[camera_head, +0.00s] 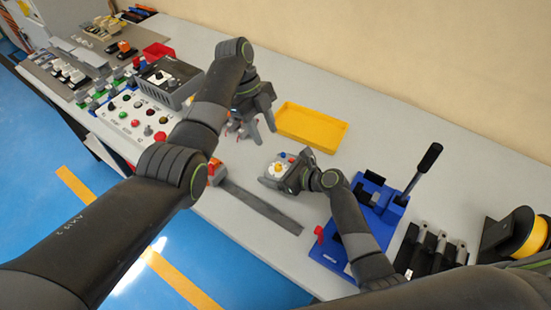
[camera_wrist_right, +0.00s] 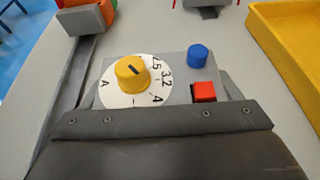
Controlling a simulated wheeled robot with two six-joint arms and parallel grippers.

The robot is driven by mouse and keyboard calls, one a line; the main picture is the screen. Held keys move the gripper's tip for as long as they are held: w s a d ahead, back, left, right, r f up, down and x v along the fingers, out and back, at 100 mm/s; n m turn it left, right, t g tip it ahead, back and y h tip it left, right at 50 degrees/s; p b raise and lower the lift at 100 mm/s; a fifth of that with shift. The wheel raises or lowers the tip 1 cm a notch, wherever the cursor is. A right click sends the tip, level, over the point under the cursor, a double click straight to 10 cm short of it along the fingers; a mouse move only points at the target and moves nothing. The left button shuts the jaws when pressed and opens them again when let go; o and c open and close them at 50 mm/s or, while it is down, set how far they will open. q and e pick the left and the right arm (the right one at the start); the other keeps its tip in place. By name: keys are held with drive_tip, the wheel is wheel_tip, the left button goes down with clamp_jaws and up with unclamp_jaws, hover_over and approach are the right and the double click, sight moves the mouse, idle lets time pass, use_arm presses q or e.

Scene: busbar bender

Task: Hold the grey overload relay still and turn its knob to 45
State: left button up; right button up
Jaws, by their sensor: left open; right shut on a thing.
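The grey overload relay (camera_wrist_right: 178,67) is in my right gripper (camera_wrist_right: 165,98), with a finger along each side, in the right wrist view. On its face are a yellow knob (camera_wrist_right: 132,72) on a white dial (camera_wrist_right: 152,98), a blue button (camera_wrist_right: 198,54) and a red button (camera_wrist_right: 204,92). The dial shows 25 and 32; other marks are partly hidden. The knob has a dark pointer line; I cannot tell its exact setting. In the head view the relay (camera_head: 272,180) is small, near mid-bench. My left gripper (camera_head: 252,131) is open, up and left of it, apart from it.
A yellow tray (camera_head: 314,130) lies behind the relay. A dark flat bar (camera_head: 262,207) lies in front. A blue bender with a black lever (camera_head: 423,170) stands right. A panel of buttons (camera_head: 130,122) and a dark grey box (camera_head: 167,80) are left.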

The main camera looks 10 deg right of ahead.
sight(278, 165)
use_arm(q)
drive_tip(key=x, duration=1)
drive_tip(key=shift+f, duration=0.2)
clamp_jaws()
